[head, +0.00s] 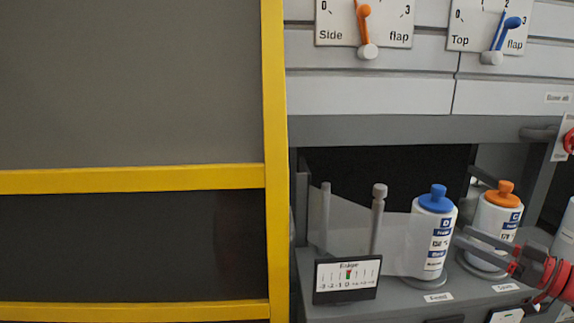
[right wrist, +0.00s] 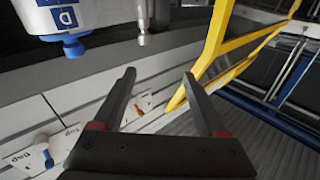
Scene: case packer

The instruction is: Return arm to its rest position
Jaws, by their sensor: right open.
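My right gripper (head: 463,236) comes in from the right edge, in front of the white bottle with the orange cap (head: 503,196). Its two dark fingers point left toward the white bottle with the blue cap (head: 438,201). In the right wrist view the fingers (right wrist: 159,73) are spread apart with nothing between them. Both bottles stand upright on the grey shelf; whether the fingers touch either one is unclear. The blue cap also shows in the right wrist view (right wrist: 73,47), which is turned over. My left gripper is in neither view.
A yellow guard frame (head: 275,150) stands at left. Above the shelf are a side flap dial (head: 335,28) and a top flap dial (head: 470,40). A scale plate (head: 346,281) and a grey post (head: 377,225) stand left of the bottles. A red knob (head: 569,141) is at right.

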